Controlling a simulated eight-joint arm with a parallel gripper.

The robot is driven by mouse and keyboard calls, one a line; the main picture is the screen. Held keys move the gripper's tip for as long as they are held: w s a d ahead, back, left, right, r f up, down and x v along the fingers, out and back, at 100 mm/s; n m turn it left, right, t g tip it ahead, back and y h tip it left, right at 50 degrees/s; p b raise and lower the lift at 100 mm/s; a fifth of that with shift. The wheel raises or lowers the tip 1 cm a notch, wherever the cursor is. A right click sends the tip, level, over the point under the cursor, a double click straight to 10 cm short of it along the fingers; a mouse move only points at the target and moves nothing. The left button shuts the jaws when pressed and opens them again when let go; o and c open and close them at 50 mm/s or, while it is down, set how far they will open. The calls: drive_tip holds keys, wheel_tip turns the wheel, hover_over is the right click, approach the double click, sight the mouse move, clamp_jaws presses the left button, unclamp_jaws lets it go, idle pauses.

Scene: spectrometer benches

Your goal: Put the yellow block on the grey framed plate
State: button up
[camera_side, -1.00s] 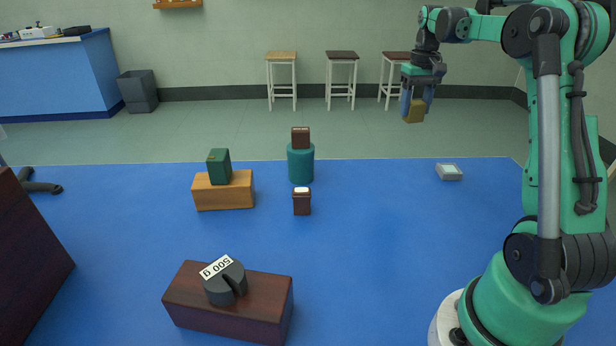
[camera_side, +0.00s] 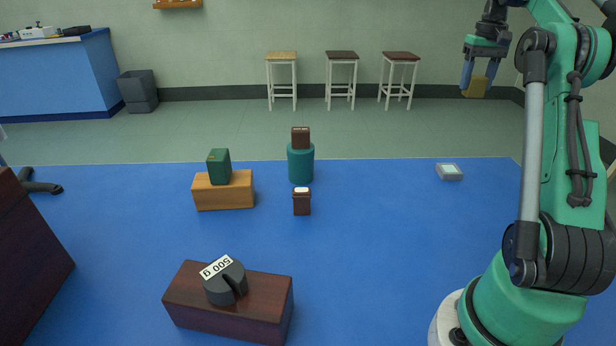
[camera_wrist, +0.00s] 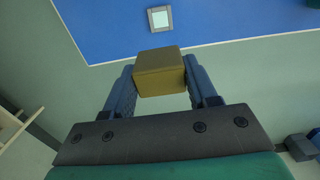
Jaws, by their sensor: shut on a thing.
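The yellow block (camera_side: 477,87) is held between the blue fingers of my gripper (camera_side: 473,84), high above the bench at the upper right of the side view. In the wrist view the block (camera_wrist: 160,71) sits between both fingers of my gripper (camera_wrist: 160,84), which touch its sides. The grey framed plate (camera_side: 450,172) lies flat on the blue bench near its far right edge, with a pale centre. It also shows in the wrist view (camera_wrist: 160,19), beyond the block and apart from it.
Space around the plate is clear.

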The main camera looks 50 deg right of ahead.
sight(450, 168)
wheel_tip(450, 168, down, 18)
drive_tip(key=shift+a+r, duration=0.1)
idle(0.5)
drive_tip(key=o, duration=1.2)
drive_tip(key=shift+f, duration=0.2)
drive_tip(key=shift+o, duration=0.2)
drive_tip(key=shift+r, duration=0.1)
